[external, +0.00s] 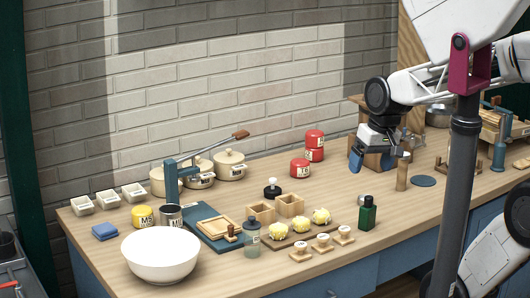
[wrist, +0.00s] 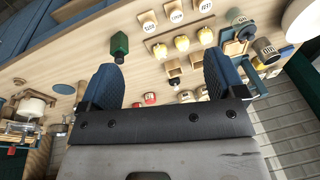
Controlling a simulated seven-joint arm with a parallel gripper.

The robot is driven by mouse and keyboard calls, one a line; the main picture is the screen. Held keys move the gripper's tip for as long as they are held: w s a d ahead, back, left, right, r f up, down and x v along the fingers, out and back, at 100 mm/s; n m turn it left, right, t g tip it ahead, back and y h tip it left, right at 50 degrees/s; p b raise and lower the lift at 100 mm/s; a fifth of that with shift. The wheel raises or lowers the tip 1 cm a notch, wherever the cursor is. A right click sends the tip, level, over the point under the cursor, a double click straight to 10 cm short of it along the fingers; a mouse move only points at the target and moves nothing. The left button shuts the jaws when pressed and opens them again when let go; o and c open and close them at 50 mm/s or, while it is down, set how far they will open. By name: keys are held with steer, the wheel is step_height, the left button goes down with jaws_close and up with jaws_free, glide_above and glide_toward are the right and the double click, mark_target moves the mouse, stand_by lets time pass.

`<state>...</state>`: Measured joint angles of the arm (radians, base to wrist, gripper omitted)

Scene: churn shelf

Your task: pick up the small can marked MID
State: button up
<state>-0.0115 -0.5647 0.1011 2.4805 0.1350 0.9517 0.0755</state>
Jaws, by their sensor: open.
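Two small cans stand at the left of the bench in the external view: a yellow can (external: 142,216) with a label that seems to start with M, and a grey metal can (external: 171,216) whose label also seems to start with M. I cannot read either label fully. In the wrist view the grey can (wrist: 265,50) lies at the right, with the yellow can (wrist: 258,65) beside it. My gripper (external: 379,160) is open and empty above the right part of the bench, far from both cans. Its blue fingers (wrist: 161,64) show apart in the wrist view.
A white bowl (external: 160,255) stands in front of the cans, and a blue board (external: 207,229) and lever press (external: 171,180) are close by. Red cans (external: 300,168) stand near the wall. A green bottle (external: 367,213) and yellow pieces on a board (external: 298,238) occupy the middle.

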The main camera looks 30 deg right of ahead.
steer(key=w+a+f+m+g+y, duration=0.25)
steer(key=w+a+m+y, duration=0.2)
steer(key=w+a, duration=0.6)
steer(key=m+t+y, duration=0.3)
steer(key=m+y, duration=0.5)
steer(key=m, duration=0.6)
glide_toward(173, 217)
steer(key=w+f, duration=0.1)
steer(key=w+a+f, duration=0.1)
steer(key=w, duration=0.1)
steer(key=shift+w+a+h, duration=0.1)
steer(key=shift+a+h, duration=0.05)
steer(key=shift+h, duration=0.1)
steer(key=shift+x, duration=1.25)
steer(key=shift+x, duration=2.6)
steer(key=shift+f, duration=0.1)
